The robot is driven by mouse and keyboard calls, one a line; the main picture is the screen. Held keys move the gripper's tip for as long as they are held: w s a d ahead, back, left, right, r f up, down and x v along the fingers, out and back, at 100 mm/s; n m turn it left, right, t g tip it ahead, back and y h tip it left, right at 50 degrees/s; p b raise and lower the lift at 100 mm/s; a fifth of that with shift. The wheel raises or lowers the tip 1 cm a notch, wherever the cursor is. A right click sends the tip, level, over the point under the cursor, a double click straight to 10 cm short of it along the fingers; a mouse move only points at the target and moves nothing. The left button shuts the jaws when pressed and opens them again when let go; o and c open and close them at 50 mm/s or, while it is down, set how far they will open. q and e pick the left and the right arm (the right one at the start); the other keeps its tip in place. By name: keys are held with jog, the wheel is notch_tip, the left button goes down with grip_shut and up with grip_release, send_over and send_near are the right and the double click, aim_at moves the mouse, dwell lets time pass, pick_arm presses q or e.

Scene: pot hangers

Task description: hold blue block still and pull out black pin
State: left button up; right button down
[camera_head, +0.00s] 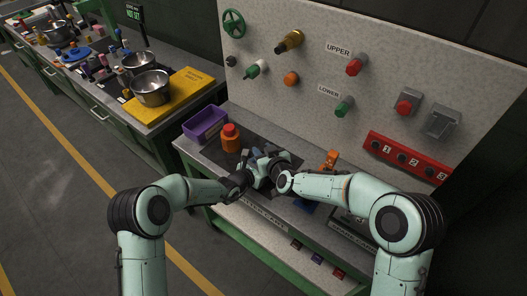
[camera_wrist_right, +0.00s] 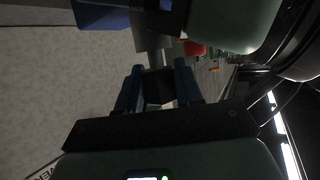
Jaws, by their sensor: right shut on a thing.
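My two grippers meet over the dark mat on the workbench in the head view. My right gripper (camera_wrist_right: 160,75) shows its two dark blue fingers in the wrist view, shut on a dark piece (camera_wrist_right: 158,88) that looks like the black pin. A blue surface (camera_wrist_right: 102,16), which looks like the blue block, lies past the fingertips at the upper left of the wrist view. My left gripper (camera_head: 256,160) is beside the right one in the head view; its fingers are too small and overlapped to read. In the head view, the block and pin cannot be made out clearly between the grippers.
A purple bin (camera_head: 205,122) and an orange bottle (camera_head: 231,140) stand left of the grippers. An orange object (camera_head: 330,160) stands to the right. A board (camera_head: 295,85) with knobs and valves rises behind. A blue item (camera_head: 306,206) lies under my right forearm.

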jog(key=shift+r, duration=0.1)
jog(key=shift+r, duration=2.65)
pick_arm(q)
jog(key=o, duration=1.6)
